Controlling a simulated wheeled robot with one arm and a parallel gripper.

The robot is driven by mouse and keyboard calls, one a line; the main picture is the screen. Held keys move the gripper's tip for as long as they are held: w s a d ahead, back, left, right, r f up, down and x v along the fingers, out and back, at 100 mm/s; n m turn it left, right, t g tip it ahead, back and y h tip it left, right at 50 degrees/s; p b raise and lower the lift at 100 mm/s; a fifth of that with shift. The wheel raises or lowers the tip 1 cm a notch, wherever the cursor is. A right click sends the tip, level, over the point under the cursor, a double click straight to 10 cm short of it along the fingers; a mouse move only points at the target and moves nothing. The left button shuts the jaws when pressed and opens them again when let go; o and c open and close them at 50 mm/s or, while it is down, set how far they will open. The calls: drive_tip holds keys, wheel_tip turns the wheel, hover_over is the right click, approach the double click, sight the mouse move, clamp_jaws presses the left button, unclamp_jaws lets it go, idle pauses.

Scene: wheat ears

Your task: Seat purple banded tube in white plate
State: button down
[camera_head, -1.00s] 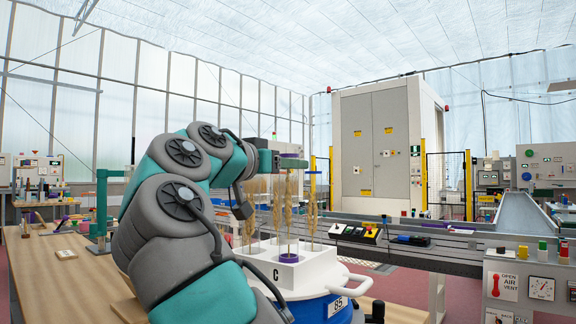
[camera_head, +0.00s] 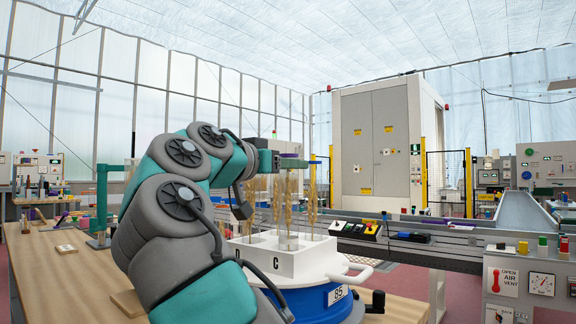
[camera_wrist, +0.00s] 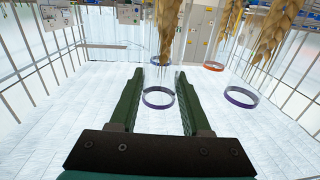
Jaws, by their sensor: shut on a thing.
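The purple banded tube (camera_head: 289,205) is clear, with a wheat ear inside and a purple band at its upper end. It stands about upright. My gripper (camera_head: 300,162) is shut on it near the top. In the wrist view the purple ring (camera_wrist: 158,105) lies between the two green fingers (camera_wrist: 160,75). The white plate (camera_head: 300,263) is a block with square openings and the letters D and C on its sides. The tube's lower end shows at or inside an opening near C; its exact depth and bottom contact cannot be told.
Other tubes with wheat ears (camera_head: 311,205) stand close beside the held one. Their orange ring (camera_wrist: 213,69) and another purple ring (camera_wrist: 241,104) show in the wrist view. A white handle (camera_head: 350,275) and blue drum (camera_head: 315,300) lie below the plate. A conveyor runs behind.

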drive_tip(key=shift+f+b, duration=0.35)
drive_tip(key=shift+f, duration=0.1)
drive_tip(key=shift+c, duration=1.4)
unclamp_jaws()
drive_tip(key=v, duration=0.7)
drive_tip(key=shift+s+a, duration=0.25)
drive_tip(key=shift+s, duration=0.1)
